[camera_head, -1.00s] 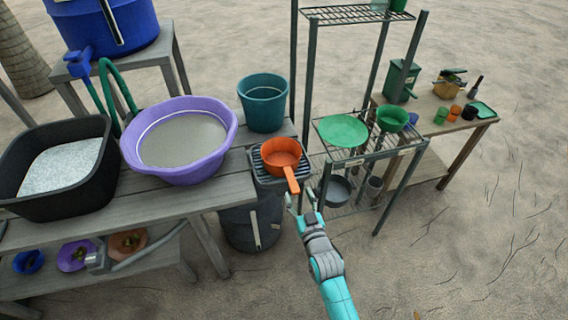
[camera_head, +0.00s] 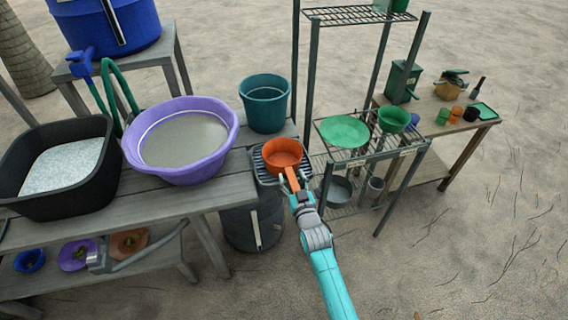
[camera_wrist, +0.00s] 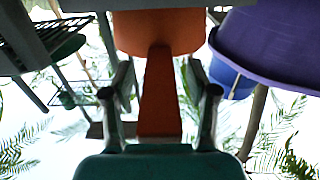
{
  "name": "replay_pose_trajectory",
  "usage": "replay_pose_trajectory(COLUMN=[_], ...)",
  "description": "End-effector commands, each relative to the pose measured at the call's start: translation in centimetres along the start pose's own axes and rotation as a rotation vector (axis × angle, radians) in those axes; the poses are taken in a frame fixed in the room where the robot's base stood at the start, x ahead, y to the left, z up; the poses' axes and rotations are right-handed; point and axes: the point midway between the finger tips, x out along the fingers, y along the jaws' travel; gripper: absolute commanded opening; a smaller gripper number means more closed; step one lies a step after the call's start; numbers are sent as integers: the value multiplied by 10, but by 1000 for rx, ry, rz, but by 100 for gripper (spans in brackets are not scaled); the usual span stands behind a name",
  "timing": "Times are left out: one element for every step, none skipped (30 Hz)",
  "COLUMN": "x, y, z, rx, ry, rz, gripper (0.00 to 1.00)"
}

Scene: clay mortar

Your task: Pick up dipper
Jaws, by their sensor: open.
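The orange dipper (camera_head: 282,154) rests on a dark rack at the right end of the wooden bench, with its handle pointing toward my arm. My gripper (camera_head: 293,186) is at the handle, with its fingers open. In the wrist view the dipper's handle (camera_wrist: 160,95) runs between the two open fingers of my gripper (camera_wrist: 160,90), with a gap on each side. The dipper's cup shows at the top of that view, partly cut off.
A purple basin (camera_head: 205,170) of grey material stands left of the dipper. A teal bucket (camera_head: 266,108) stands behind it. A metal shelf (camera_head: 330,158) with a green plate (camera_head: 344,131) and a green bowl (camera_head: 394,119) is close on the right. Open sand lies in front.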

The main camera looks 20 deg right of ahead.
Motion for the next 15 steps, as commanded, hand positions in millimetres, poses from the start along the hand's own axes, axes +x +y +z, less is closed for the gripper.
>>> replay_pose_trajectory(x=[0, 0, 0, 0, 0, 0, 0, 0, 0, 0, 0, 0, 0, 0, 0], y=[0, 0, 0, 0, 0, 0, 0, 0, 0, 0, 0, 0, 0, 0, 0], z=[0, 0, 0, 0, 0, 0, 0, 0, 0, 0, 0, -1, -1, -1, -1], rx=[0, 0, 0, 0, 0, 0, 0, 0, 0, 0, 0, 0, 0, 0, 0], ry=[0, 0, 0, 0, 0, 0, 0, 0, 0, 0, 0, 1, 1, 1, 1], rz=[0, 0, 0, 0, 0, 0, 0, 0, 0, 0, 0, 0, 0, 0, 0], gripper=[58, 51, 41, 33, 26, 16, 8, 1, 0, 0, 0, 0, 0, 0, 0])
